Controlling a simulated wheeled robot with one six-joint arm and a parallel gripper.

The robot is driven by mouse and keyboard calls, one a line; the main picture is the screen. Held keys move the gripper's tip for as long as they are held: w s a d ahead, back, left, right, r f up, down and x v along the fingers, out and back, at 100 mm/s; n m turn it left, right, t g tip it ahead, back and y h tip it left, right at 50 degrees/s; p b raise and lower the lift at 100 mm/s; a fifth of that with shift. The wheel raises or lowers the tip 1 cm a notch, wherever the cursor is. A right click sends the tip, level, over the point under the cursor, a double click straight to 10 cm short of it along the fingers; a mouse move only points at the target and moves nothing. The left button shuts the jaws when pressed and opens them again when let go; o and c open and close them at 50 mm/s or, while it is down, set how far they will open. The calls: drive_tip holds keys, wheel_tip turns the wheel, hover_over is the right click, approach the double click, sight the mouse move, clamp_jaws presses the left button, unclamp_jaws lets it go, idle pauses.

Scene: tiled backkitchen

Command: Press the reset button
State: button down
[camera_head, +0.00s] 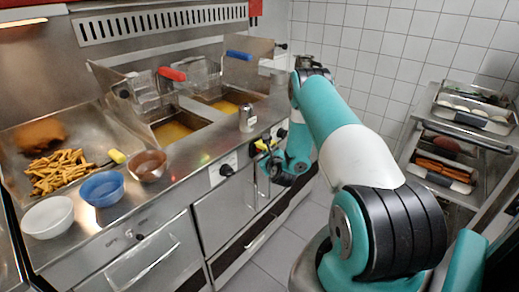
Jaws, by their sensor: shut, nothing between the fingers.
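My gripper (263,146) is shut and empty, small in the picture at the end of my teal and white arm. It is close to the front control panel (222,168) of the fryer, right of a black knob (227,170). Another dark knob (282,133) is just behind it to the right. I cannot make out a reset button; it may be small or hidden by my gripper or wrist. I cannot tell whether my fingertips touch the panel.
Two fryer wells with oil (172,132) and baskets with a red handle (172,74) and a blue handle (238,55) are behind. A metal shaker (247,118) stands on the edge. Bowls (102,188) and fries (60,172) are left. A tray rack (450,150) is right.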

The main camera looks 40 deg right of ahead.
drive_tip(key=shift+w+p, duration=0.7)
drive_tip(key=shift+p, duration=0.25)
idle(0.6)
drive_tip(key=shift+s+b, duration=0.75)
drive_tip(key=shift+s, duration=0.1)
drive_tip(key=s+b, duration=0.5)
drive_tip(key=b, duration=0.3)
drive_tip(key=shift+d, duration=0.2)
